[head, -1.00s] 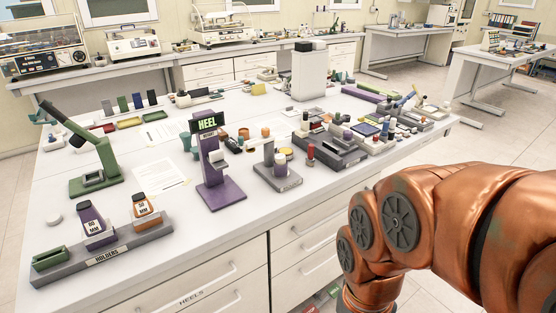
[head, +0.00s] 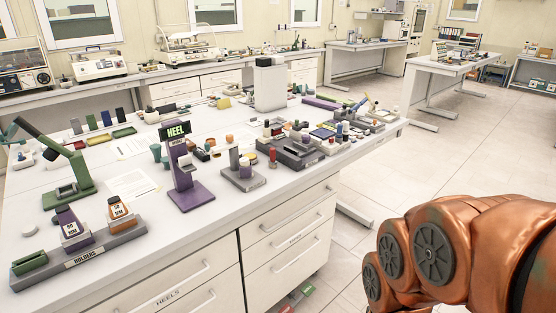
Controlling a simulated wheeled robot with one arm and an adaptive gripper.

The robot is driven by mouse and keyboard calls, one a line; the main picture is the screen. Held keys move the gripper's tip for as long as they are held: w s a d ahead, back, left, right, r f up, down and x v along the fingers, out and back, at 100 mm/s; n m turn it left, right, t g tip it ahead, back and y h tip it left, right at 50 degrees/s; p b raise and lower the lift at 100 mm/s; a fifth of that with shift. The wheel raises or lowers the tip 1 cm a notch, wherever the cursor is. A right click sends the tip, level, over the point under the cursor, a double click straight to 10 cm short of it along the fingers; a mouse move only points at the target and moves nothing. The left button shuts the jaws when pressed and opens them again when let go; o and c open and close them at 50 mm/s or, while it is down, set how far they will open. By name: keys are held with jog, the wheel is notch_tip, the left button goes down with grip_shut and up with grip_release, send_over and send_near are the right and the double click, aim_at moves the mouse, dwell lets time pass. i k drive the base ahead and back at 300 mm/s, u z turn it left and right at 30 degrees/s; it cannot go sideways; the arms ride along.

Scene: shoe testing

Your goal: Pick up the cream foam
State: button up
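I cannot single out the cream foam for certain. Several small pale pieces stand on the white workbench (head: 130,210). One is a pale round disc (head: 30,231) at the left, behind the holders rack. Other pale bits sit among the crowded parts at the bench's right end, too small to tell apart. My copper-coloured arm fills the lower right, beyond the bench's front edge. My gripper is outside the picture, so its fingers and anything in them are hidden.
The grey holders rack (head: 105,249) stands at the front left, with a green clamp stand (head: 68,180) behind it. A purple HEEL stand (head: 183,175) is mid-bench. A dark tray (head: 292,154) and a white box (head: 270,85) are further right. The floor right of the bench is open.

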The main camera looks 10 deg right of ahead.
aim_at(244, 162)
jog(key=z, duration=0.2)
jog(key=i, duration=0.7)
jog(key=u, duration=2)
